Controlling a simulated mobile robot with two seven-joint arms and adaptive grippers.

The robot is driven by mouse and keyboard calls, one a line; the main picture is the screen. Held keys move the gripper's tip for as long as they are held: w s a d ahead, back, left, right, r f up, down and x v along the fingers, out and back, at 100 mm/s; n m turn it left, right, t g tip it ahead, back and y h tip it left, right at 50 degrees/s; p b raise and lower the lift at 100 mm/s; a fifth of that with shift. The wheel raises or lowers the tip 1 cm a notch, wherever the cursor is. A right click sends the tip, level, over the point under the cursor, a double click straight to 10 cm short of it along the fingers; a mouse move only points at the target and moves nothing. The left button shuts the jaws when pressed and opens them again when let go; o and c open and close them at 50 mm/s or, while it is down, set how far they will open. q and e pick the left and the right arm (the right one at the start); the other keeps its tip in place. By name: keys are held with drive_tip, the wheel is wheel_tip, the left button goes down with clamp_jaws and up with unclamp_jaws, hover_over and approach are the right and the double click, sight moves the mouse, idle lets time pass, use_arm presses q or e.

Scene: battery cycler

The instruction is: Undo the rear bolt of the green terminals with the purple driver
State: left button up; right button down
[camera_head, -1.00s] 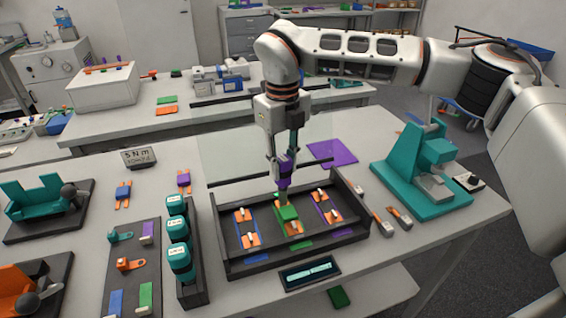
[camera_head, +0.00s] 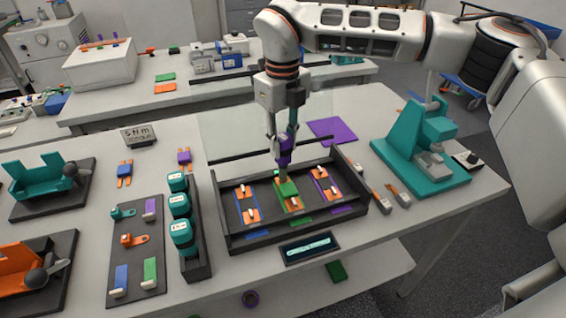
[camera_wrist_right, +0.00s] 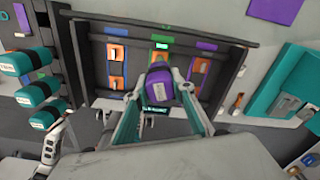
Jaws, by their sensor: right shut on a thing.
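Whether the tip touches the rear bolt cannot be told, as the driver hides that spot. In the right wrist view the purple driver (camera_wrist_right: 160,86) is between the fingers, with the green terminals (camera_wrist_right: 157,57) partly hidden behind it. My left gripper is not in view.
The tray walls rise around the terminals. Teal drivers (camera_head: 180,205) stand in a rack on the left. A teal press (camera_head: 422,145) stands on the right, with small orange-ended tools (camera_head: 399,196) before it. A clear panel stands behind the tray.

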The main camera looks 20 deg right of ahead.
drive_tip(key=shift+r+n+p, duration=0.1)
drive_tip(key=shift+n+p, duration=1.25)
drive_tip(key=shift+n, duration=0.05)
drive_tip(key=shift+n+p, duration=0.45)
drive_tip(key=shift+n, duration=0.85)
